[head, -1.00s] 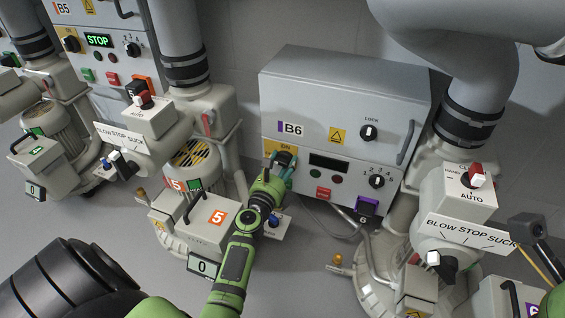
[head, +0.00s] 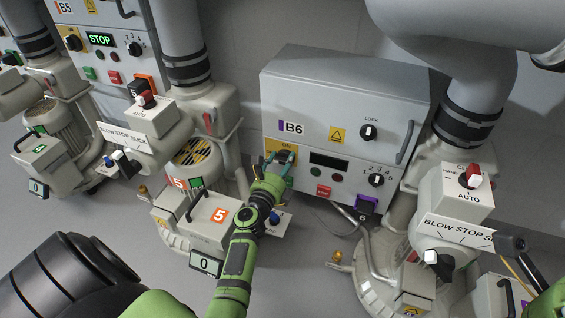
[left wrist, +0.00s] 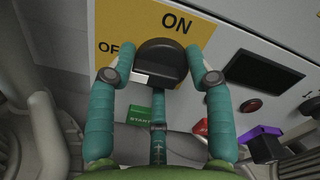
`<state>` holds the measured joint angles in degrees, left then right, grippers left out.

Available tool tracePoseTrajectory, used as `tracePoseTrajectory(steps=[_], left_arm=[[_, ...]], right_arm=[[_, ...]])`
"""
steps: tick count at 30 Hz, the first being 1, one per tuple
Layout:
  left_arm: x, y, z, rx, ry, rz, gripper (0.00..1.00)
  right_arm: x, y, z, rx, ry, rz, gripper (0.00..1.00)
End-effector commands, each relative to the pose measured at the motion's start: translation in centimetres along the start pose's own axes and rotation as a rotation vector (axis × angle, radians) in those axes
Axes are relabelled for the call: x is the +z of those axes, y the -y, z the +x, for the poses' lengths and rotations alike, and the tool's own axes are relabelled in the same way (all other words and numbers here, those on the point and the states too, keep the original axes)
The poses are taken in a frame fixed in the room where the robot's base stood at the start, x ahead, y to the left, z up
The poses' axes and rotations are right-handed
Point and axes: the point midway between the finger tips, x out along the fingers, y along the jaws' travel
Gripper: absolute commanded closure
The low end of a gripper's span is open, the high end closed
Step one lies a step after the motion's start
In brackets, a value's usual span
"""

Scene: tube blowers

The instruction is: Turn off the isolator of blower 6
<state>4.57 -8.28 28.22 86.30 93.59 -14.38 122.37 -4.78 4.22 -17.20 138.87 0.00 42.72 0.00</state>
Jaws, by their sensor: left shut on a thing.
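The B6 control box (head: 345,95) stands against the wall right of the middle in the head view. Its isolator is a black rotary knob on a yellow plate (head: 289,147) at the box's lower left. My left gripper (head: 275,163) is at this knob. In the left wrist view the teal fingers (left wrist: 158,75) are shut around the black knob (left wrist: 162,62). The plate (left wrist: 112,28) shows "ON" above the knob and part of "OFF" to its left. A pale mark on the knob's left side lies towards OFF. The box's display (head: 329,160) is dark. My right gripper is not clearly visible.
A green start button (left wrist: 140,115) is just below the knob. A red button (head: 323,191), a 1-4 selector (head: 376,180) and a purple tag (head: 366,204) are on or near the box. Blower 5 (head: 205,220) stands close to my left arm.

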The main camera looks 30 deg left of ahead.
Motion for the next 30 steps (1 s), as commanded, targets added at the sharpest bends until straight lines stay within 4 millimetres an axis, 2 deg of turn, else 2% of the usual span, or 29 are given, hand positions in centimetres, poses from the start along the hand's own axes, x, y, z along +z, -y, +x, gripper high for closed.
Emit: tracePoseTrajectory(steps=[1,2,3,4,5,16,25,30], left_arm=[[1.1,0.1,0.3,0.000,0.022,-0.004,0.81],[1.1,0.1,0.3,0.001,0.022,-0.004,0.81],[1.1,0.1,0.3,0.001,0.023,-0.004,0.40],[1.1,0.1,0.2,0.001,0.023,-0.004,0.28],[1.1,0.1,0.2,0.001,0.022,-0.004,0.25],[0.4,0.0,-0.4,0.001,0.009,-0.001,0.25],[0.5,0.0,-5.2,0.003,0.011,-0.001,0.25],[0.6,0.0,-7.0,0.002,0.014,-0.001,0.25]], right_arm=[[-0.1,0.0,0.1,-0.001,-0.001,0.000,1.00],[-0.1,0.0,0.1,-0.001,-0.002,0.000,1.00],[-0.1,0.0,0.1,-0.001,-0.002,0.000,1.00],[-0.1,0.0,0.1,-0.001,-0.002,0.000,1.00],[-0.1,0.0,0.1,-0.001,-0.002,0.000,1.00],[-0.3,0.0,0.2,-0.006,-0.011,-0.002,1.00],[-0.1,0.0,0.2,-0.003,-0.007,-0.001,1.00],[-0.1,0.0,0.1,-0.002,-0.006,-0.001,1.00]])
